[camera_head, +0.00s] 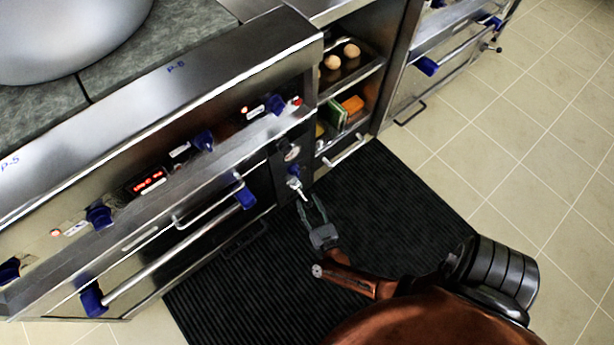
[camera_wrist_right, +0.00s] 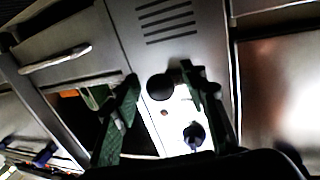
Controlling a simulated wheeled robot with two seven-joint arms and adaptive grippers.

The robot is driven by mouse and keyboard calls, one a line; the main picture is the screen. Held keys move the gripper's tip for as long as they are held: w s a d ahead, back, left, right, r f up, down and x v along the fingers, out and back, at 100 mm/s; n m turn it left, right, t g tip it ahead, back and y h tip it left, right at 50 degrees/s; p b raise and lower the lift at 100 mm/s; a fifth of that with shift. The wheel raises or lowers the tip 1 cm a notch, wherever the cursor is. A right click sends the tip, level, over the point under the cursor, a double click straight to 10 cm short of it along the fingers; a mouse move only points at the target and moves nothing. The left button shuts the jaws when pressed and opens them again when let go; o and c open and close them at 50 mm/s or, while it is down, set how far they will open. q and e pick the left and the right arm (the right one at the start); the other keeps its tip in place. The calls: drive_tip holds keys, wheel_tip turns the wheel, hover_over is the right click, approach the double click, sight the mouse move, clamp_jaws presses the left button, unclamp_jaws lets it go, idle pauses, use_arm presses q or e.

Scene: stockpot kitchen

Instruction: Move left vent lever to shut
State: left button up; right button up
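I cannot single out the left vent lever with certainty. In the head view a narrow front panel (camera_head: 286,160) carries a round gauge, a blue knob (camera_head: 293,170) and a small silver fitting (camera_head: 296,184). My right gripper (camera_head: 311,206) is open just in front of this fitting; contact cannot be told. In the right wrist view its green fingers (camera_wrist_right: 160,76) stand apart on both sides of a black round knob (camera_wrist_right: 160,88), with nothing visibly gripped. A blue knob (camera_wrist_right: 193,133) shows below it, and dark slots (camera_wrist_right: 167,20) show above. My left gripper is not in view.
A steel cooker front with blue knobs (camera_head: 203,140) and long bar handles (camera_head: 160,262) runs along the left. An open shelf (camera_head: 350,82) with round brown items stands right of the panel. A black ribbed mat (camera_head: 385,195) covers the floor in front.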

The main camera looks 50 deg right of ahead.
drive_tip(key=shift+c, duration=0.5)
clamp_jaws()
drive_tip(key=shift+a, duration=0.1)
